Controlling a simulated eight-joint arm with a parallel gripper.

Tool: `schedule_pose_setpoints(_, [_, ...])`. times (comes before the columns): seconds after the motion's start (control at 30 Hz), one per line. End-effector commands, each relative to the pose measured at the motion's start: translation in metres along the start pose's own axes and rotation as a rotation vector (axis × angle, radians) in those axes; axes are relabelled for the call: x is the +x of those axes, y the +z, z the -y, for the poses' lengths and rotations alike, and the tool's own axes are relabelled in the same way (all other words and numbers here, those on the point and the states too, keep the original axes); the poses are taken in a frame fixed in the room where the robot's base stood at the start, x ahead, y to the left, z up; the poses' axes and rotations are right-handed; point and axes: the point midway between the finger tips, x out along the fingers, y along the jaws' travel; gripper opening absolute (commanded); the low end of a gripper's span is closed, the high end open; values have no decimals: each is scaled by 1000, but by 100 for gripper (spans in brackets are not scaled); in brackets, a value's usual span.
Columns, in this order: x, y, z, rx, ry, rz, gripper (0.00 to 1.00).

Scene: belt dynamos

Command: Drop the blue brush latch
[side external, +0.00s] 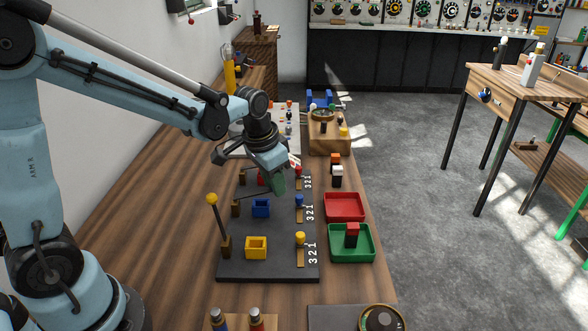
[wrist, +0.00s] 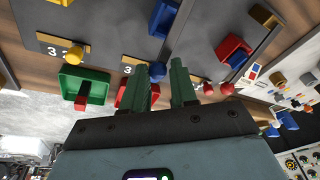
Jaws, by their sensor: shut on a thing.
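My gripper (side external: 277,183) is low over the middle of the dark board (side external: 278,268), its green jaws shut on the blue brush latch. In the wrist view, a blue ball (wrist: 157,73) shows between the jaws; whether it is the latch's end or a knob beyond cannot be told. The latch's dark arm is thin and its tip is hidden by the jaws in the side view. Its wooden foot (side external: 236,209) stands left of the blue square holder (side external: 261,208). The blue knob (side external: 299,201) sits by a 3-2-1 scale at the right.
The yellow-balled lever (side external: 212,200) stands upright at the near left, by the yellow holder (side external: 256,247). A yellow knob (side external: 300,237) and a red knob (side external: 298,170) flank the blue one. A red tray (side external: 330,216) and a green tray (side external: 337,258) lie to the right.

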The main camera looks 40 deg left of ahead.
Motion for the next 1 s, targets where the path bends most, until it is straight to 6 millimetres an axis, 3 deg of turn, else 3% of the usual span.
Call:
schedule_pose_setpoints(0.13, [-11, 6, -1, -7, 21, 0, 0])
schedule_pose_setpoints(0.47, [-13, 7, 1, -7, 18, 0, 0])
schedule_pose_setpoints(0.5, [-13, 7, 1, -7, 18, 0, 28])
schedule_pose_setpoints(0.63, [-13, 6, 2, -7, 16, -1, 48])
schedule_pose_setpoints(1.0, [-16, 5, 3, -5, 14, -4, 48])
